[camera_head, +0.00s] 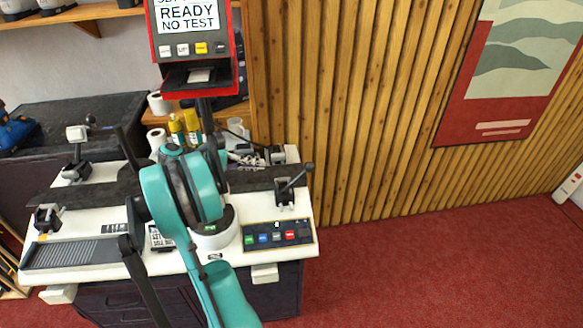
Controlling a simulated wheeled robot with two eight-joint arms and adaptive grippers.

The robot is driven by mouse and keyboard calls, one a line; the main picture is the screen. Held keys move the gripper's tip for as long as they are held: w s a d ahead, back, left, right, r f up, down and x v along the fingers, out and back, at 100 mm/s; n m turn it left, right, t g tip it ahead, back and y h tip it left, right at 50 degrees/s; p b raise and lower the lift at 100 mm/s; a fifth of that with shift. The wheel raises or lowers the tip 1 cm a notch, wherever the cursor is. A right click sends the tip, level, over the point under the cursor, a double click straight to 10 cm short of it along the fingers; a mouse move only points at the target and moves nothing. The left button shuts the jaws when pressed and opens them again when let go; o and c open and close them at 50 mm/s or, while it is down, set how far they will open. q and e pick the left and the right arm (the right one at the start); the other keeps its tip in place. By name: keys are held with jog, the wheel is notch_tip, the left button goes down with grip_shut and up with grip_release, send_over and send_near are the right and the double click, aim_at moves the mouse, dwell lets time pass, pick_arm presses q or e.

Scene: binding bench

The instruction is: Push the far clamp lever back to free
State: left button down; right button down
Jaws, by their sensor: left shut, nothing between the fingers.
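A white binding bench (300,229) carries a long dark ski-like bar (262,181). A black clamp lever with a ball knob (292,183) stands at the bar's right end, tilted up to the right. Another clamp (76,155), pale and dark with a knob, stands at the back left. A dark clamp part (275,155) shows at the back right. Which lever is the far one I cannot tell. My left gripper (248,160) appears just beyond my teal wrist, shut and empty, near the back right clamp; contact cannot be told. My wrist hides the bench middle. My right gripper is not in view.
A red-framed tester screen (194,42) rises on a post behind my arm. Yellow bottles (177,132) and white rolls (158,104) stand at the back. A button panel (277,233) is at front right. Red floor (430,260) is clear to the right.

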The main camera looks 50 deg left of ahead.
aim_at(305, 168)
pick_arm(q)
jog(key=b+x, duration=0.4)
jog(key=x, duration=0.9)
jog(key=shift+w+f, duration=0.1)
jog(key=shift+w, duration=0.3)
jog(key=shift+w+d, duration=0.1)
jog(key=shift+w+d+f+g+y+p, duration=0.15)
jog(key=shift+w+d+g+y+p, duration=0.25)
jog(key=shift+w+g+p, duration=0.45)
jog(key=shift+w+d+f, duration=0.2)
jog(key=shift+w+f, duration=0.05)
jog(key=shift+f, duration=0.2)
jog(key=shift+w+f, duration=0.1)
